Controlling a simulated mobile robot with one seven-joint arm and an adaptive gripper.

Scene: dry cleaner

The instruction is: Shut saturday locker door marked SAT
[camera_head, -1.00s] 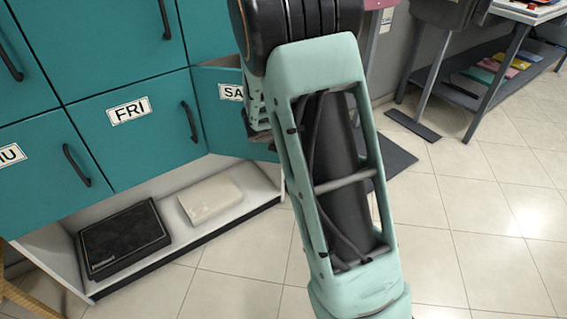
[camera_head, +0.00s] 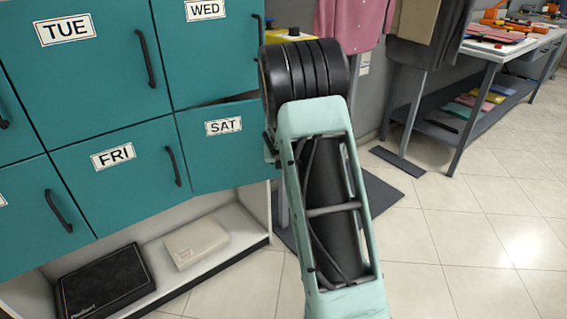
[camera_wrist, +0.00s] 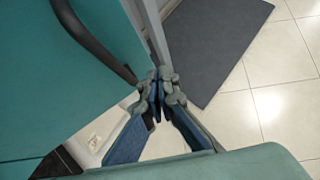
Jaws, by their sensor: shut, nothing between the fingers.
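The teal Saturday locker door (camera_head: 232,165) carries a white SAT label (camera_head: 223,126) and is in the bottom row, right of the FRI door. It is nearly flush with its neighbours, but a dark gap shows along its top edge, so it is slightly ajar. In the wrist view a teal door (camera_wrist: 75,85) with a dark handle (camera_wrist: 88,38) fills the left. My gripper (camera_wrist: 157,98) is shut and empty at that door's right edge, close to the handle's lower end; contact cannot be told. My arm hides the gripper and the SAT door's right edge in the head view.
The FRI (camera_head: 110,180), TUE (camera_head: 75,60) and WED (camera_head: 205,45) doors look shut. A dark case (camera_head: 105,285) and a pale box (camera_head: 195,243) lie on the low shelf below. A dark mat (camera_head: 375,195) and garment stand are to the right. Tiled floor at right is clear.

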